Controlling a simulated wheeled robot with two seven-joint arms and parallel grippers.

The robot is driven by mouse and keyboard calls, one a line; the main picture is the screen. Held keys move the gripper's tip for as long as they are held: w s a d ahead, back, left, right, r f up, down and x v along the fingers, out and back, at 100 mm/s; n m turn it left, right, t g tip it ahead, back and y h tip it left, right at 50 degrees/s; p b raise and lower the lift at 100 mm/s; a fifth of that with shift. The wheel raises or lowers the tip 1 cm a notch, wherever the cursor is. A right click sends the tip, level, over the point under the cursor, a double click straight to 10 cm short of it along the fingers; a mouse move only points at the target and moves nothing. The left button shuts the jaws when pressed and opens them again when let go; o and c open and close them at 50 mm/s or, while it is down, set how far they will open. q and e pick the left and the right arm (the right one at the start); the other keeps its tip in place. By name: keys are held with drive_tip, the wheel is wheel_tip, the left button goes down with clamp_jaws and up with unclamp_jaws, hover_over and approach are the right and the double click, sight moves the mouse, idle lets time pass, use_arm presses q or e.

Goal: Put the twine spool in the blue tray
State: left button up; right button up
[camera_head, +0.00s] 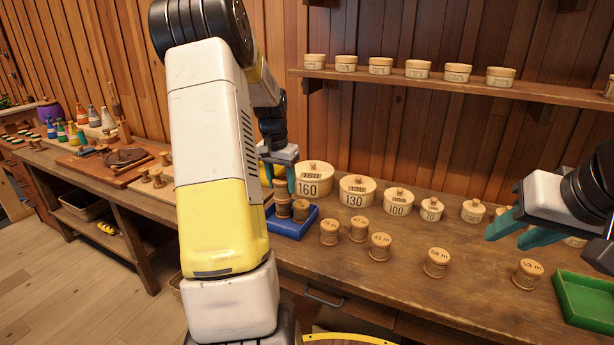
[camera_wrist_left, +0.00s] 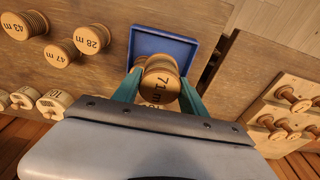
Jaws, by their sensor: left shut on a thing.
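My left gripper (camera_head: 281,178) is shut on a wooden spool, hanging over the blue tray (camera_head: 288,230). In the left wrist view, the held spool (camera_wrist_left: 161,84) is marked "71 m" and sits between the teal fingertips (camera_wrist_left: 158,92). The blue tray (camera_wrist_left: 172,42) shows just beyond it. My right gripper (camera_head: 519,230) is open and empty over the right side of the bench.
Several labelled spools (camera_head: 380,246) stand on the bench right of the tray. Lidded round boxes (camera_head: 357,190) line the back. A green tray (camera_head: 585,302) lies at the right. The bench front between spools is clear.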

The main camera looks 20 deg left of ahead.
use_arm(q)
drive_tip(key=shift+f, duration=5.25)
drive_tip(key=o, duration=1.5)
drive_tip(key=shift+c, duration=0.2)
drive_tip(key=shift+r, duration=0.1)
drive_tip(key=shift+r, duration=4.4)
